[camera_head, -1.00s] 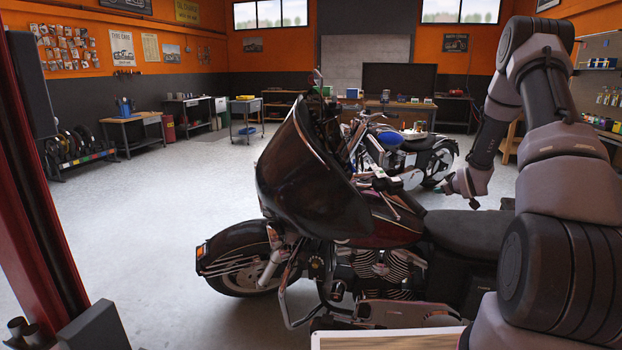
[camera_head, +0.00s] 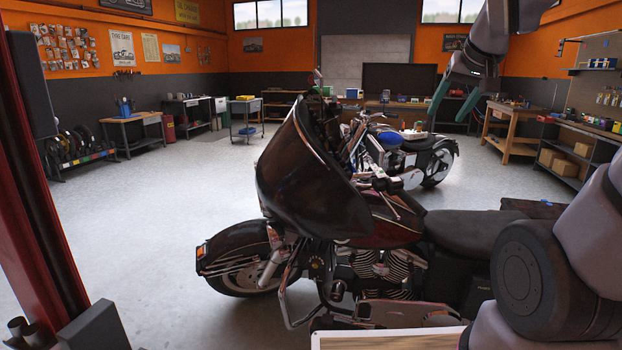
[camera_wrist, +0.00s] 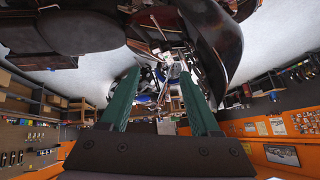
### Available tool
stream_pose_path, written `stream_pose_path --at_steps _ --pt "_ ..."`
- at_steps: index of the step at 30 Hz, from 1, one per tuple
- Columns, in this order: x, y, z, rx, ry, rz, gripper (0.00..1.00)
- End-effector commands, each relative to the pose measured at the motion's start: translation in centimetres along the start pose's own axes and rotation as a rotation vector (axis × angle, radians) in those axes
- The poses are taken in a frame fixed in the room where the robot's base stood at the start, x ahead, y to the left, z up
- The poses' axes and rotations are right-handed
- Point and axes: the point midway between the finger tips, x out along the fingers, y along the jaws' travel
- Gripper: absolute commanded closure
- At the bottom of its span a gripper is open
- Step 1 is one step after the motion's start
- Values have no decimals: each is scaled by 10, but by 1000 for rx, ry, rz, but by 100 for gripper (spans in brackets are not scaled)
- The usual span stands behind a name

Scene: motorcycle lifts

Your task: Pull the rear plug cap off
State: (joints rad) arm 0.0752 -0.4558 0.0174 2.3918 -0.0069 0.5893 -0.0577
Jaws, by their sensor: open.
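The dark red and black motorcycle (camera_head: 400,232) with a large fairing stands in front of me, its front wheel to the left. Its chrome-finned engine (camera_head: 385,266) shows below the tank. I cannot make out the rear plug cap in either view. My gripper (camera_head: 447,118) is raised at the upper right, well above the seat, with its two green fingers apart and pointing down. In the wrist view my gripper (camera_wrist: 158,75) is open, with nothing held between the fingers.
A second motorcycle with a blue tank (camera_head: 395,141) stands behind. A wooden workbench (camera_head: 512,125) and a shelf with boxes (camera_head: 570,150) are at the right. A red post (camera_head: 42,200) rises at the left.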

Motion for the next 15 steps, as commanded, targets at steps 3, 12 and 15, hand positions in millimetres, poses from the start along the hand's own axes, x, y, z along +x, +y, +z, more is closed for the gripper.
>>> stream_pose_path --at_steps 3,12,15 --pt "-38 -11 42 71 -45 -49 37" --pt "-74 -20 96 161 -124 -107 37" --pt "-75 -20 98 164 -129 -109 37"
